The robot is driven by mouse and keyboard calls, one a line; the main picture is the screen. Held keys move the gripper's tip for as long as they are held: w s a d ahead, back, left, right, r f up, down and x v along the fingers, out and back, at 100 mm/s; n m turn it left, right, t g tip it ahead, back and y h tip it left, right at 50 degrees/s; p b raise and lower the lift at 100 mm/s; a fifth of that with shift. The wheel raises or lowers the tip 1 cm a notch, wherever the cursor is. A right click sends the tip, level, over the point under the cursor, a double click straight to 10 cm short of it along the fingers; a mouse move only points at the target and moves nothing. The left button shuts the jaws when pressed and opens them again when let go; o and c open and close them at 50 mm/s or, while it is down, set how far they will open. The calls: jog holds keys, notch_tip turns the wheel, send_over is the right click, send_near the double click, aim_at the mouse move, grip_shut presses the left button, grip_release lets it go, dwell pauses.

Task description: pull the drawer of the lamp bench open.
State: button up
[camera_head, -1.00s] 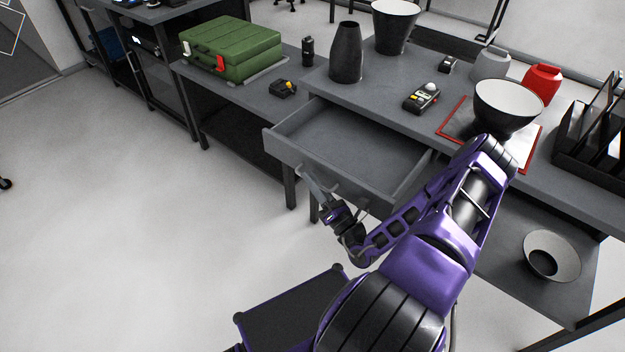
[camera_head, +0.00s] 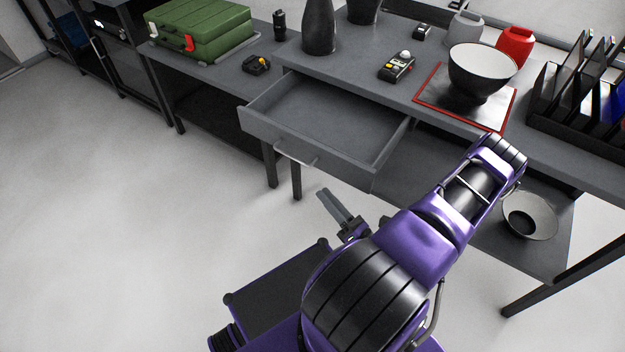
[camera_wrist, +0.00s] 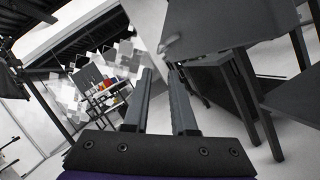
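The grey drawer (camera_head: 376,164) of the lamp bench (camera_head: 345,75) stands pulled well out, and its inside is empty. Its bar handle (camera_head: 296,158) is on the front panel, with nothing around it. My gripper (camera_head: 328,194) is below and to the right of the handle in the head view, apart from it. In the wrist view the two fingers of my gripper (camera_wrist: 161,72) are parted with nothing between them. The drawer front (camera_wrist: 205,22) shows there beyond the fingertips, at the upper right.
On the bench top are a dark vase (camera_head: 319,28), a control box (camera_head: 397,66), a bowl (camera_head: 484,72) on a red-edged mat (camera_head: 430,97) and a red pot (camera_head: 515,46). A green case (camera_head: 203,30) is on the left table. The floor at left is clear.

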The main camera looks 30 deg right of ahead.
jog(key=shift+v, duration=1.4)
